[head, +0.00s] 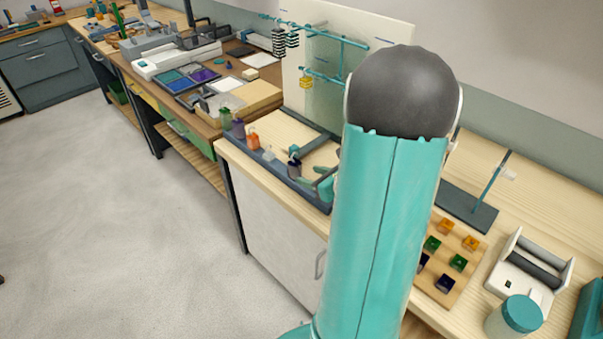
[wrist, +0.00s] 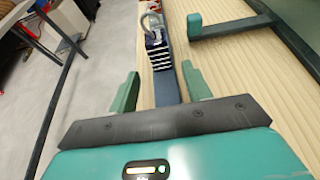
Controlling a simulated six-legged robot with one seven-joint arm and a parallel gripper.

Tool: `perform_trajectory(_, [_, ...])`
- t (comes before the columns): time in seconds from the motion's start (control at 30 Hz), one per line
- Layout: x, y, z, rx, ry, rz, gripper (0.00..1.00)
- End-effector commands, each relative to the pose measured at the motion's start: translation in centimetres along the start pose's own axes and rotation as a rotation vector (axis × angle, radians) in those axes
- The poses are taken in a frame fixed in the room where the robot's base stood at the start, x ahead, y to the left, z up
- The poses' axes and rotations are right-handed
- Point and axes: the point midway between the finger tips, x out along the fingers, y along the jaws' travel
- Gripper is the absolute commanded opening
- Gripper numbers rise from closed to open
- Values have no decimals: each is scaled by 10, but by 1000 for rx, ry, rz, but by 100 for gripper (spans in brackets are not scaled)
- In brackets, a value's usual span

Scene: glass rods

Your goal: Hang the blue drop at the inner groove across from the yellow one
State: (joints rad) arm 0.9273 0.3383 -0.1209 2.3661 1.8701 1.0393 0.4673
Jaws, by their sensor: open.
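A dark blue drop with pale stripes and a clear hook (wrist: 158,50) stands on a dark narrow rail, beyond my fingertips in the wrist view. A dark drop in the head view (head: 294,168), at the near end of the row, looks like the same one. My gripper (wrist: 160,72) is open and empty, its green fingers either side of the rail and short of the drop. The yellow drop (head: 306,82) hangs from the lower teal arm of the rack (head: 322,77). Two black-and-white striped drops (head: 278,42) hang from the upper arm. The grooves are too small to tell.
Orange (head: 253,140), purple and green drops stand farther along the row. A pale board stands behind the rack. My arm hides part of the counter.

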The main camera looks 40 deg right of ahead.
Motion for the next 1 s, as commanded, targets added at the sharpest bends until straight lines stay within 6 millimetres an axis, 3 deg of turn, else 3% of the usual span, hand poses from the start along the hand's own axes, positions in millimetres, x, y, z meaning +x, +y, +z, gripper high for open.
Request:
perform_trajectory(0.1, [-26,-1,1,-1,-1,-4,49])
perform_trajectory(0.3, [-51,0,0,1,-1,-1,49])
perform_trajectory(0.5, [-56,1,0,-1,0,2,49])
perform_trajectory(0.6, [-52,12,8,-46,4,39,49])
perform_trajectory(0.67, [-46,32,19,-124,13,101,49])
perform_trajectory(0.77, [-38,86,44,-349,35,269,49])
perform_trajectory(0.83, [-37,133,59,-565,51,413,49])
perform_trajectory(1.0, [-60,231,77,-1152,67,738,49])
